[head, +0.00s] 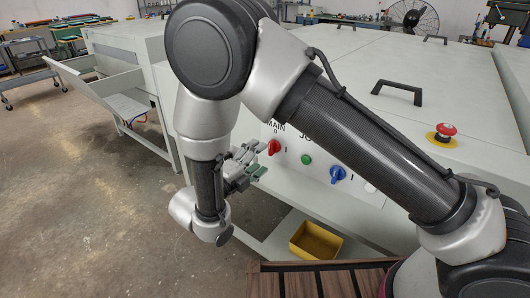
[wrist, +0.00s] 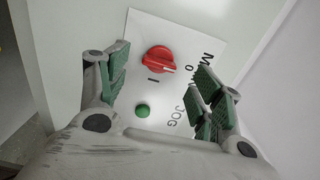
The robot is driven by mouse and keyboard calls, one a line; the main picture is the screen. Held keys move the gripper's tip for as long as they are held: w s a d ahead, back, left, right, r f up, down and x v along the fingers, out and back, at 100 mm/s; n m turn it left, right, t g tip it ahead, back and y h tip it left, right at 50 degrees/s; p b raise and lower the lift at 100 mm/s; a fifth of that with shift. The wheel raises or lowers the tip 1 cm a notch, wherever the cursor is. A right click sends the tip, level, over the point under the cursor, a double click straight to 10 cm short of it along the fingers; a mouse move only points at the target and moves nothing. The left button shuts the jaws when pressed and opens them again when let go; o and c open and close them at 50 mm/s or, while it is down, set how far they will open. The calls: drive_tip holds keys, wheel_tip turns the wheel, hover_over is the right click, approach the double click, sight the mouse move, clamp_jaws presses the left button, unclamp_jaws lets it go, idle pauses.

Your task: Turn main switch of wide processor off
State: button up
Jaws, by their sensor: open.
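The main switch is a red rotary knob (wrist: 158,60) on a white label plate, seen from the front in the wrist view. The plate reads MAIN, with a 0 to the right of the knob and an I below it in that view. A white mark sits on the knob's lower right; I cannot tell surely which position it points at. In the head view the knob (head: 274,147) is on the front of the grey processor. My gripper (head: 252,161) is open in front of the panel, its green-padded fingers (wrist: 165,84) spread on either side of the knob, apart from it.
A green button (head: 306,160) marked JOG and a blue knob (head: 338,174) are right of the main switch. A red emergency stop (head: 445,131) is on the processor top. A yellow bin (head: 316,241) sits below. Open floor lies at left.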

drive_tip(key=v, duration=0.7)
